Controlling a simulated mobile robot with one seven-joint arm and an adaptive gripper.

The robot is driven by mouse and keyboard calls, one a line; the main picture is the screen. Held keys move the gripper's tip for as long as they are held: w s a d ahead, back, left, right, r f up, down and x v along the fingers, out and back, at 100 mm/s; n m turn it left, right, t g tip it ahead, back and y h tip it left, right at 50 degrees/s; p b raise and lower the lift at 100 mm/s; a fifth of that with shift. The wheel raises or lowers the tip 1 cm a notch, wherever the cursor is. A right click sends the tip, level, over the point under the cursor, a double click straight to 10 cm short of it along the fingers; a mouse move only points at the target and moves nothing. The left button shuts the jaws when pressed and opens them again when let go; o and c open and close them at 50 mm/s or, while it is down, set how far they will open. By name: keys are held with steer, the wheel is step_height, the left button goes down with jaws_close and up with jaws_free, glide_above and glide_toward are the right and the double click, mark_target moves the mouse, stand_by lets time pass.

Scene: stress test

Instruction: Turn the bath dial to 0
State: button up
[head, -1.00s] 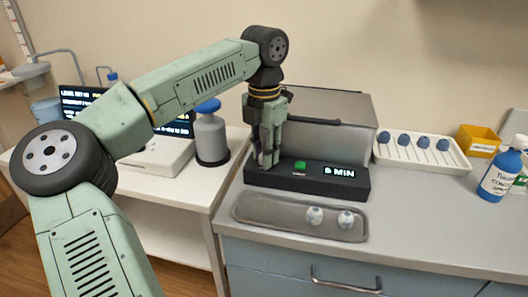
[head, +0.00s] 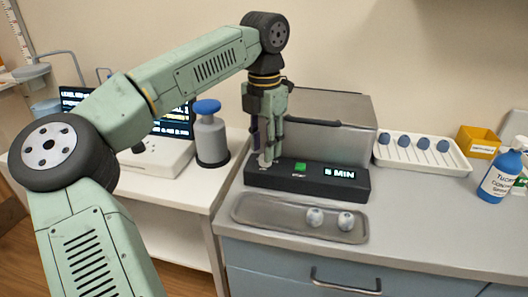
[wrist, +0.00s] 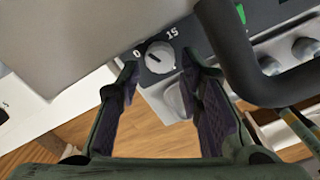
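The bath dial (wrist: 160,57) is a small round light knob on a dark panel in the wrist view. It has a short dark pointer mark, which appears turned toward the 0 side. The labels 0 (wrist: 137,53) and 15 (wrist: 172,33) are printed beside it. My gripper (wrist: 163,78) is open, with one finger on each side in front of the dial and a gap between them.
A green button (head: 301,167) is on the panel right of my gripper. A metal tray (head: 270,214) with two round white items lies in front. A grey box-shaped bath (head: 330,108) stands behind. A white rack (head: 455,155) and a blue bottle (head: 497,180) are at right.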

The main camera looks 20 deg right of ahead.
step_height(320, 180, up, 9)
steer(key=shift+r, duration=0.2)
steer(key=shift+s, duration=0.1)
